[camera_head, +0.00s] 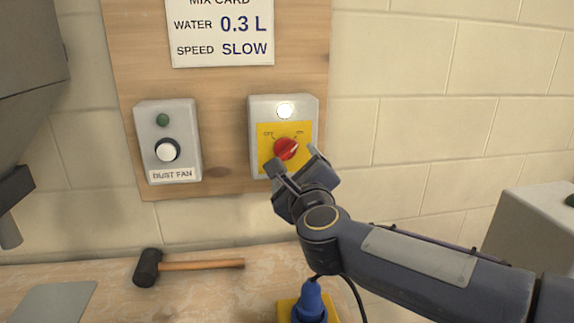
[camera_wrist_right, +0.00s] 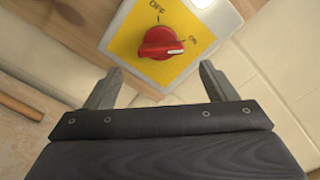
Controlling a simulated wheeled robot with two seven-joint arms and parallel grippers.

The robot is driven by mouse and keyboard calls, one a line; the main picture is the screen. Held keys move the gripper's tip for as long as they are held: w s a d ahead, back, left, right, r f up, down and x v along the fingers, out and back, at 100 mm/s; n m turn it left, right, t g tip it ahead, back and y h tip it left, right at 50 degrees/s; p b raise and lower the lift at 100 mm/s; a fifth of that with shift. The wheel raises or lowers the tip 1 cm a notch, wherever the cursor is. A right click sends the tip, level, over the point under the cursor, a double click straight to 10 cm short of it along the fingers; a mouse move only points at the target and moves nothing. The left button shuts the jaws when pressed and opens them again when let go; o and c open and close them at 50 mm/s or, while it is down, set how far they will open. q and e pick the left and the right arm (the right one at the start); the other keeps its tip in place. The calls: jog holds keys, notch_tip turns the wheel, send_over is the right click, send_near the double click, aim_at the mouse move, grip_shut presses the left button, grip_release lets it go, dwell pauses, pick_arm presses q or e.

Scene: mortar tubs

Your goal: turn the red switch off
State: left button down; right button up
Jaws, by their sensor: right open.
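The red switch (camera_head: 286,148) is a rotary knob on a yellow plate (camera_head: 265,160) of a grey box (camera_head: 255,107) on the wooden wall board. OFF is printed at its upper left and ON at its upper right. In the right wrist view the red switch (camera_wrist_right: 160,42) has its white mark on the ON side. A white lamp (camera_head: 285,110) above it is lit. My right gripper (camera_head: 295,160) is open just in front of the switch, apart from it. In the wrist view its fingers (camera_wrist_right: 161,69) spread below the knob with nothing between them. My left gripper is out of view.
A dust fan box (camera_head: 188,140) with a white knob and green lamp is left of the switch box. A mallet (camera_head: 200,265) lies on the wooden bench below, near a blue plug-like object (camera_head: 310,303). A grey box (camera_head: 530,235) stands at the right.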

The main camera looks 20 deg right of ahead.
aim_at(289, 156)
jog(key=x, duration=0.6)
jog(key=shift+w+d+r, duration=0.1)
jog(key=shift+w, duration=0.15)
jog(key=c, duration=1)
